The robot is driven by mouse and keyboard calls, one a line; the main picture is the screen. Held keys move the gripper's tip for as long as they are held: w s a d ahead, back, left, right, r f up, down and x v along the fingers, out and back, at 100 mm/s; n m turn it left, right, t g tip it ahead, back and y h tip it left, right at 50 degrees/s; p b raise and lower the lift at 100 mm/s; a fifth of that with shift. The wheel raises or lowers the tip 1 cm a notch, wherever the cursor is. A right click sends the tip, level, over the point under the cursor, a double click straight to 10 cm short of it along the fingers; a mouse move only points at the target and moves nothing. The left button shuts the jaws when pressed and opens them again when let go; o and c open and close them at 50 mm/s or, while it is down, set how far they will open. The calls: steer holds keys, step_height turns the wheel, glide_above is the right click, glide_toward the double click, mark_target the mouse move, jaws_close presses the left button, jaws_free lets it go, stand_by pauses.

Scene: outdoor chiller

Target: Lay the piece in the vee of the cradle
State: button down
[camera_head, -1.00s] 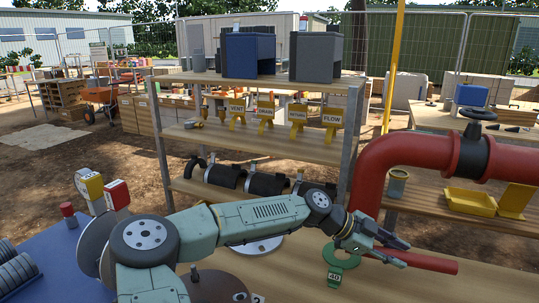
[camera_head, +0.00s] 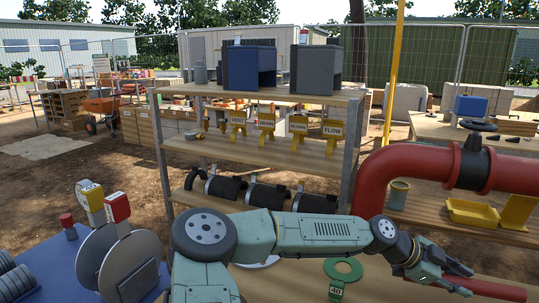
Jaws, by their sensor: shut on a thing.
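The piece looks like a red pipe length (camera_head: 498,290), low at the right over the wooden bench. My gripper (camera_head: 463,282) is shut on its left end; the fingers hide that end, and the pipe slopes slightly down to the right. I cannot tell whether the pipe touches the bench top. Yellow stands on the middle shelf carry the labels VENT (camera_head: 237,118), DRAIN (camera_head: 266,121), RETURN (camera_head: 298,124) and FLOW (camera_head: 332,128).
A green ring tagged 40 (camera_head: 336,290) lies on the bench (camera_head: 385,291). A yellow tray (camera_head: 472,214) and grey cup (camera_head: 398,194) sit at right. Grey discs (camera_head: 130,268) stand at left.

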mark_target(479, 286)
steer(key=s+d, duration=0.1)
steer(key=d, duration=0.1)
steer(key=s+d, duration=0.1)
steer(key=d, duration=0.1)
steer(key=shift+s+f, duration=0.1)
steer(key=shift+s, duration=0.05)
steer(key=shift+f+b, duration=0.35)
steer(key=shift+f, duration=0.3)
steer(key=shift+f+b, duration=0.6)
steer(key=shift+f, duration=0.05)
steer(key=shift+r, duration=0.1)
